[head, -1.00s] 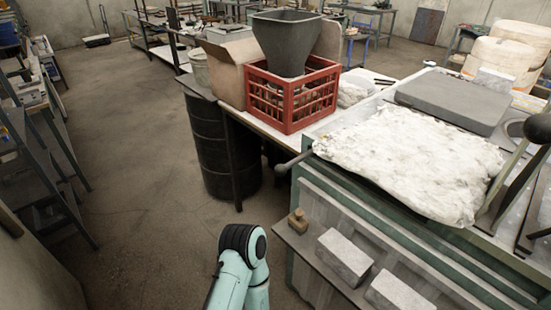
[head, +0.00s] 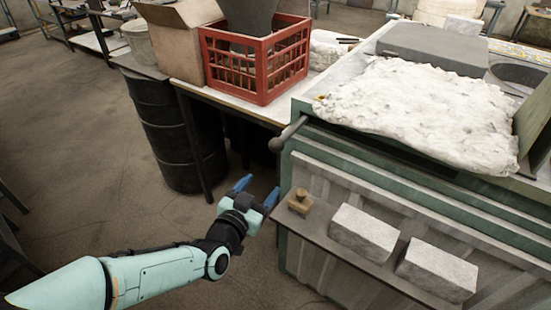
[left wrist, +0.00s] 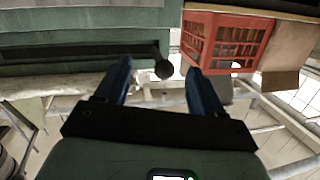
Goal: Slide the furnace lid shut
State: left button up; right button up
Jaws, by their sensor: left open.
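The green furnace (head: 420,195) fills the right of the head view, with a rumpled white blanket (head: 425,112) on top. A thick grey slab (head: 432,48) lies behind the blanket; I cannot tell whether it is the lid. A dark handle bar with a ball end (head: 276,145) sticks out from the furnace's left corner. My left gripper (head: 257,190) is open and empty, below and left of this ball in the head view. In the left wrist view the ball (left wrist: 164,70) appears between the fingertips (left wrist: 159,67), apparently beyond them. My right gripper is not in view.
A ledge on the furnace front holds two pale bricks (head: 363,233) and a small brass-coloured piece (head: 300,202). A red crate (head: 255,60) and a cardboard box (head: 182,40) stand on the table behind. A black drum (head: 180,130) stands left; the floor before it is clear.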

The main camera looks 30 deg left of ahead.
aim_at(273, 150)
pick_arm(q)
notch_tip(273, 150, up, 4)
jog(key=t, duration=0.1)
jog(key=shift+y, duration=0.4)
jog(key=w, duration=0.4)
jog(key=w+a, duration=0.1)
jog(key=w, duration=0.3)
jog(key=w+a+p, duration=0.1)
jog(key=w, duration=0.3)
jog(key=shift+a, duration=0.1)
grip_shut()
